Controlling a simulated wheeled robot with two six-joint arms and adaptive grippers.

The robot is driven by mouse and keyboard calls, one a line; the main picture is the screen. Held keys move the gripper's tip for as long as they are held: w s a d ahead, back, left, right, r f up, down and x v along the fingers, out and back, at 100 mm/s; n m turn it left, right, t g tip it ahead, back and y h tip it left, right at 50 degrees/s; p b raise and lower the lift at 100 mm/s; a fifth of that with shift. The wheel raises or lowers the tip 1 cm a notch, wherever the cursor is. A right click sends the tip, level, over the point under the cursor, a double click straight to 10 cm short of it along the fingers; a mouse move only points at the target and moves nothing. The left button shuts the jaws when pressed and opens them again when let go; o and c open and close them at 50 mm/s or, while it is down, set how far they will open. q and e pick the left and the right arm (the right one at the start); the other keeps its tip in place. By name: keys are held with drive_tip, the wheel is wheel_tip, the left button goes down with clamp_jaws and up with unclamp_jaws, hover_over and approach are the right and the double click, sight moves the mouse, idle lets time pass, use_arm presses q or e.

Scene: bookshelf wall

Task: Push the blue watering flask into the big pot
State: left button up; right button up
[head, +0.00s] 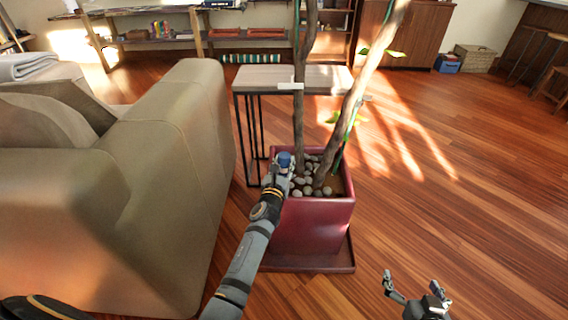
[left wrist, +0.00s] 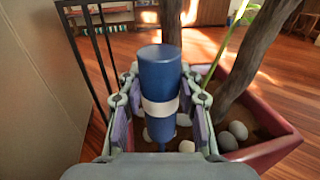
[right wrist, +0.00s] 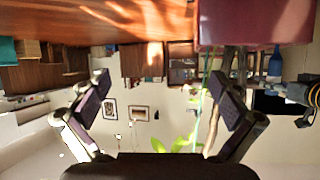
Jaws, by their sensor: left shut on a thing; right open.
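The blue watering flask (left wrist: 160,72), with a white band round its middle, stands upright between the fingers of my left gripper (left wrist: 160,120). In the head view the flask (head: 284,160) shows over the left part of the big pot, near the stones. The big pot (head: 305,226) is dark red and square, on a matching saucer, with tree trunks and grey stones in it. Its rim also shows in the left wrist view (left wrist: 275,150). The flask's lower tip is among or just above the stones; I cannot tell how deep. My right gripper (head: 418,284) is open and empty, low over the floor.
A beige sofa (head: 165,150) stands close on the left of the pot. A side table (head: 270,78) with black legs is just behind the pot. Tree trunks (head: 305,100) rise from the pot. The wooden floor (head: 450,180) on the right is clear.

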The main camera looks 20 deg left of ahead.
drive_tip(key=shift+w+r, duration=0.1)
drive_tip(key=shift+r, duration=0.1)
use_arm(q)
drive_tip(key=shift+f, duration=0.1)
use_arm(e)
drive_tip(key=shift+w+r+t, duration=0.2)
drive_tip(key=shift+r+t, duration=0.1)
drive_tip(key=shift+r, duration=0.1)
use_arm(q)
drive_tip(key=shift+f, duration=0.15)
drive_tip(key=shift+b, duration=0.3)
use_arm(e)
drive_tip(key=shift+w+d+r+t, duration=0.1)
drive_tip(key=shift+w+r+t, duration=0.25)
drive_tip(key=shift+r, duration=0.25)
drive_tip(key=shift+w+r+t, duration=0.3)
drive_tip(key=shift+r, duration=0.3)
drive_tip(key=shift+w+d+r+t, duration=0.1)
drive_tip(key=shift+w+r+t, duration=0.25)
drive_tip(key=shift+r, duration=0.25)
use_arm(q)
drive_tip(key=shift+f, duration=0.1)
use_arm(e)
drive_tip(key=shift+r, duration=0.2)
